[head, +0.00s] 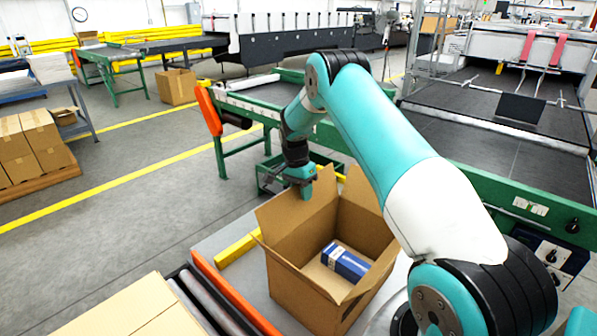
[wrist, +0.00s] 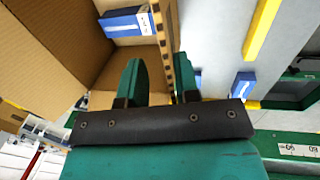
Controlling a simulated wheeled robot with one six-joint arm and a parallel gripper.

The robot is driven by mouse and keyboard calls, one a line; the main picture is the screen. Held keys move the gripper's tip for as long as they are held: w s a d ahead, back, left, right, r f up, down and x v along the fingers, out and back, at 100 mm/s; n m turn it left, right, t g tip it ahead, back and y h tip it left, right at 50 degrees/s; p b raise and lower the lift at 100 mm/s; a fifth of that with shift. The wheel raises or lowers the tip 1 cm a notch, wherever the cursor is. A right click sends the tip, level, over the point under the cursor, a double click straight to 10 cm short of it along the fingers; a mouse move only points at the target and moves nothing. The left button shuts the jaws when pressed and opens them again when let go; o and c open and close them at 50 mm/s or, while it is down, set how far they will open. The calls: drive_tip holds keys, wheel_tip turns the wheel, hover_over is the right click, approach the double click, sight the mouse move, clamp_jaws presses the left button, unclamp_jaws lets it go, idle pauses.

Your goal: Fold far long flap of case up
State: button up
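The open cardboard case (head: 300,285) stands on a light surface in front of me, and its inside shows in the wrist view (wrist: 60,45). The back-left flap (head: 290,220) and the back-right flap (head: 362,190) stand up; the front flaps lean outward. A blue and white box (head: 345,262) lies inside the case, also in the wrist view (wrist: 125,22). My gripper (head: 304,194) is at the top edge of the back-left flap. In the wrist view its fingers (wrist: 158,75) are apart, with a corrugated cardboard edge running between them and a gap visible.
A green-framed conveyor (head: 500,190) runs behind the case. An orange rail and rollers (head: 225,300) lie at the front left, with a flat carton (head: 130,310) beside them. A yellow bar (head: 237,248) lies left of the case. My arm crosses above the case's right side.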

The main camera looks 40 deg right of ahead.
drive_tip(key=w+r+b, duration=0.2)
drive_tip(key=w+r, duration=0.1)
drive_tip(key=r, duration=1.3)
drive_tip(key=shift+a, duration=0.3)
